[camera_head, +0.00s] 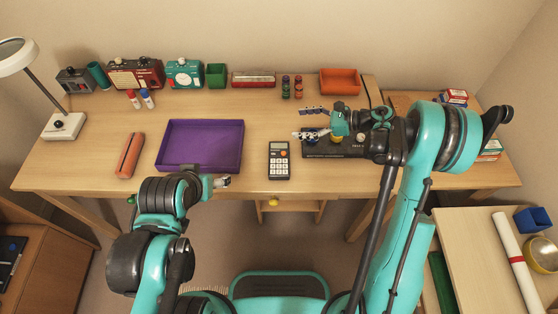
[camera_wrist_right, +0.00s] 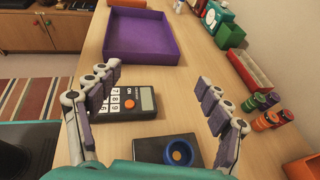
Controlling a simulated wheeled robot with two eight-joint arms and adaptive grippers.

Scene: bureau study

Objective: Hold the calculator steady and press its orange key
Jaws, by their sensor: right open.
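The dark calculator (camera_head: 278,174) lies flat near the desk's front edge, right of the purple tray. It also shows in the right wrist view (camera_wrist_right: 146,115), partly behind a finger, with its orange key (camera_wrist_right: 128,103) among pale keys. My right gripper (camera_head: 308,122) is open and empty, above and to the right of the calculator, touching nothing that I can see. Its two spread fingers frame the right wrist view (camera_wrist_right: 160,82). My left gripper (camera_head: 222,182) is at the desk's front edge, left of the calculator and apart from it; its finger opening is unclear.
A flat black item (camera_head: 318,153) lies right of the calculator, with a blue ring (camera_wrist_right: 180,152) on it. The purple tray (camera_head: 158,147) and an orange-brown case (camera_head: 130,155) are to the left. Radios, jars and an orange bin (camera_head: 340,82) line the back.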

